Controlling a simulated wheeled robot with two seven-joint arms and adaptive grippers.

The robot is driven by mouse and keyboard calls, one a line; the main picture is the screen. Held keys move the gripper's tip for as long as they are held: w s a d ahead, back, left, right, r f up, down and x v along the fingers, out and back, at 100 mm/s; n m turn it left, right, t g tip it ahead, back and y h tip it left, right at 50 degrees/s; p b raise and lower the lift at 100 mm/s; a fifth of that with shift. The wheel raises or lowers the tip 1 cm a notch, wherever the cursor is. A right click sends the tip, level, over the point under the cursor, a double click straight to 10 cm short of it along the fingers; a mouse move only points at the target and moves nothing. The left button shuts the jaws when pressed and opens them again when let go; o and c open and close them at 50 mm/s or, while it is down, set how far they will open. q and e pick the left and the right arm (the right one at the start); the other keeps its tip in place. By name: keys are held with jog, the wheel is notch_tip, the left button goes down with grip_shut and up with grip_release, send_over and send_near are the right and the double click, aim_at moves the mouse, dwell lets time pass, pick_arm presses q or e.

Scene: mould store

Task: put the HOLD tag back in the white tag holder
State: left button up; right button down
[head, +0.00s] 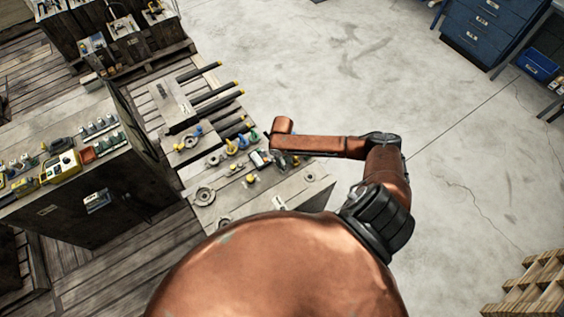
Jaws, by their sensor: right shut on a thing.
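My right arm reaches in from the right, and its gripper (267,157) is low over the wooden mould block with metal rings. The gripper is small and partly hidden under my copper forearm. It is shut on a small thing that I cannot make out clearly. I cannot pick out the HOLD tag or the white tag holder for certain. My left gripper is not in view.
Blue and yellow fittings (236,146) crowd just left of the gripper. Black bars with yellow ends (215,95) lie behind. A dark cabinet (95,205) with small items on top stands left. A blue drawer cabinet (484,30) stands far right. The concrete floor between is clear.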

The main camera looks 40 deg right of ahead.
jog(key=shift+f, duration=0.1)
jog(key=c, duration=1.8)
grip_release()
jog(key=shift+c, duration=0.2)
notch_tip(320, 180, up, 12)
